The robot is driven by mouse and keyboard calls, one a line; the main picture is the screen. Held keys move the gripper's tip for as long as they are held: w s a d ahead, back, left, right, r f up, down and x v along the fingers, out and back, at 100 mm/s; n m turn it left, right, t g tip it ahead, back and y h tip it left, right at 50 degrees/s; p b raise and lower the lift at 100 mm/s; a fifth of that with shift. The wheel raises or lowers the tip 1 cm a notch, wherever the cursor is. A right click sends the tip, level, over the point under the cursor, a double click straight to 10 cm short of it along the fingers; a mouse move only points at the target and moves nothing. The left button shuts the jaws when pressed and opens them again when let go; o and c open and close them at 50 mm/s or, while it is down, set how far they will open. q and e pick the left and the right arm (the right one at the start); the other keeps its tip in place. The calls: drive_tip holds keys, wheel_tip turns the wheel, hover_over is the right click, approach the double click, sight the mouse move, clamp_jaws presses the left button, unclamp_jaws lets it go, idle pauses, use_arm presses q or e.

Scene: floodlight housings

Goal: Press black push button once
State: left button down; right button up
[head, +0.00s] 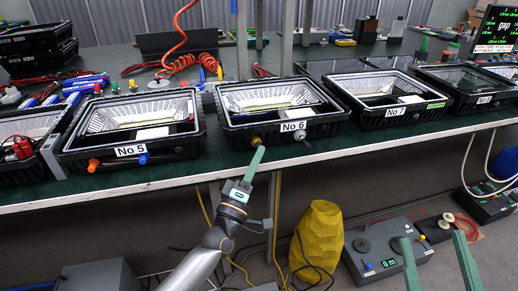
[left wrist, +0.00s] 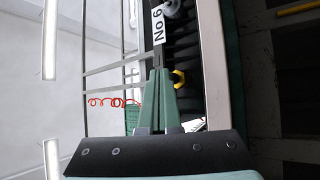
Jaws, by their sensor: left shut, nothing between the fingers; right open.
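My left gripper (head: 259,151) is shut and empty. Its green fingertips are just below the front edge of the floodlight housing labelled No 6 (head: 235,133). In the left wrist view the closed fingers (left wrist: 159,74) point at that housing's front, beside a yellow hexagonal fitting (left wrist: 179,79). A grey round fitting (left wrist: 172,8) sits beyond the No 6 label; in the head view a dark one (head: 306,143) is right of the label. I cannot tell which part is a black push button. My right gripper (head: 438,252) is open and empty at the lower right.
Housings No 5 (head: 72,150) and No 7 (head: 357,115) flank No 6 on the green-topped bench. Below it on the floor are a yellow bag (head: 318,235) and a grey control box (head: 352,262) with dark knobs and a blue button. A red coiled hose (head: 181,66) hangs behind.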

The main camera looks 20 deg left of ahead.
use_arm(q)
drive_tip(key=shift+w, duration=0.1)
drive_tip(key=shift+s+d+p, duration=0.3)
drive_tip(key=shift+s+p, duration=0.05)
drive_tip(key=shift+s, duration=0.2)
drive_tip(key=s+d+p, duration=0.2)
drive_tip(key=s+d, duration=0.1)
drive_tip(key=s, duration=0.2)
drive_tip(key=shift+d, duration=0.2)
idle(0.4)
